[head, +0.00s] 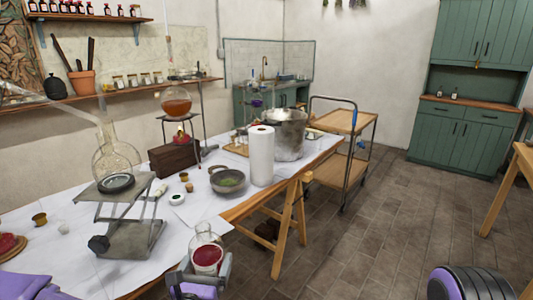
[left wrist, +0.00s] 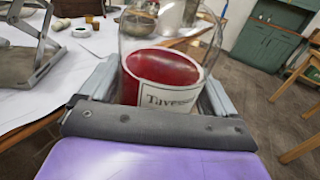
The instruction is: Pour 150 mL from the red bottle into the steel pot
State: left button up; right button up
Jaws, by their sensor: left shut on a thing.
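The red bottle (head: 206,257) is clear glass with red liquid and a pale label. It stands about upright at the near table edge in the head view. My left gripper (head: 205,266) is shut on it, one finger on each side. The steel pot (head: 288,137) stands at the far right end of the table, well apart from the bottle. Its inside is hard to see.
A paper roll (head: 261,157) stands in front of the pot, with a grey bowl (head: 228,180) to its left. A lab jack (head: 125,218) bearing a glass flask (head: 117,155) stands on the left. A wooden trolley (head: 341,172) is beyond the table. The floor right of it is clear.

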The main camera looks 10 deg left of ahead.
aim_at(289, 125)
jog(key=z, duration=1.2)
jog(key=i, duration=2.8)
jog(key=u, duration=2.4)
